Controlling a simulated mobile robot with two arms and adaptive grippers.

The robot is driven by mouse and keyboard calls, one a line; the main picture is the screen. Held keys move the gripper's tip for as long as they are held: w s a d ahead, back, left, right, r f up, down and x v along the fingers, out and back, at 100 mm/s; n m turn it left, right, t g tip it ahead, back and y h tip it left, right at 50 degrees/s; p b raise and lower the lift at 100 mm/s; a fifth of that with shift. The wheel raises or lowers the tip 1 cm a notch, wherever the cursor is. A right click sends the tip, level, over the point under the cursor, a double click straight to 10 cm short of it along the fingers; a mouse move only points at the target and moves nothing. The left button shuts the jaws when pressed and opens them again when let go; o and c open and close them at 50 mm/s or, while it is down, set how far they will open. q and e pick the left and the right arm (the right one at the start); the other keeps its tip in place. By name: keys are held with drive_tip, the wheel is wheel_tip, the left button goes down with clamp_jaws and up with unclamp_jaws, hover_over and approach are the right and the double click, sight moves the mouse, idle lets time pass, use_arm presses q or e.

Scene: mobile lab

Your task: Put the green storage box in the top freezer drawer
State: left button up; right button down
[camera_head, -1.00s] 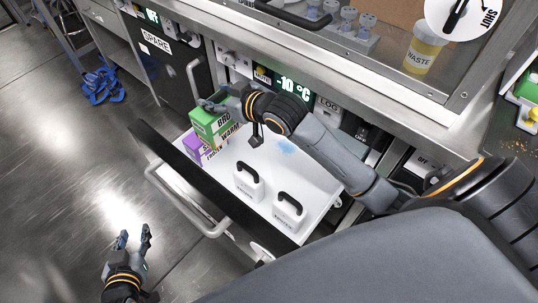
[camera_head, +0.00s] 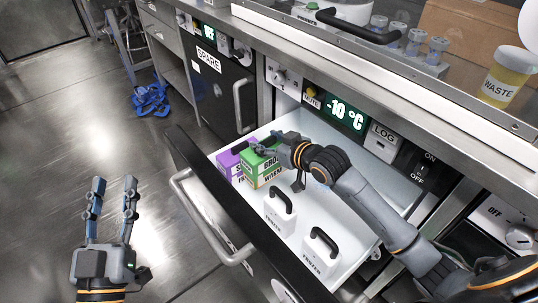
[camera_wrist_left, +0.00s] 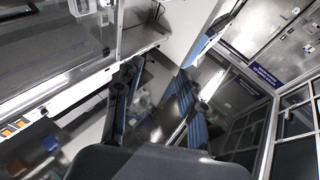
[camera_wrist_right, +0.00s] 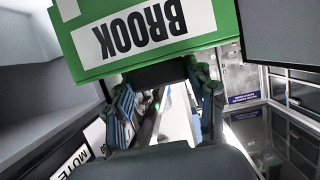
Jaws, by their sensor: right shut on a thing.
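The green storage box (camera_head: 262,168) is inside the open white freezer drawer (camera_head: 334,224), beside a purple box (camera_head: 236,160). My right gripper (camera_head: 262,148) is shut on the green box near its top, reaching in from the right. In the right wrist view the green box (camera_wrist_right: 150,38), with its "BROOK" label, fills the top of the picture between my fingers. I cannot tell whether its base touches the drawer floor. My left gripper (camera_head: 112,212) is open and empty above the floor, left of the drawer. It also shows open in the left wrist view (camera_wrist_left: 158,82).
Two white containers with black handles (camera_head: 280,211) (camera_head: 319,255) stand in the front of the drawer. The dark drawer front with its metal handle (camera_head: 205,222) juts out over the floor. A -10 °C display (camera_head: 344,111) sits above, under the counter edge.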

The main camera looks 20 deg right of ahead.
wheel_tip(320, 180, down, 4)
drive_tip(key=shift+r+b, duration=0.15)
drive_tip(key=shift+b, duration=0.65)
use_arm(q)
drive_tip(key=s+r+t+h, duration=0.1)
drive_tip(key=s+r+t, duration=0.3)
drive_tip(key=r, duration=0.2)
drive_tip(key=shift+h, duration=0.3)
drive_tip(key=shift+r, duration=0.1)
drive_tip(key=shift+w, duration=0.2)
use_arm(e)
drive_tip(key=shift+f, duration=0.55)
drive_tip(key=shift+c, duration=2.3)
unclamp_jaws()
drive_tip(key=shift+f, duration=0.1)
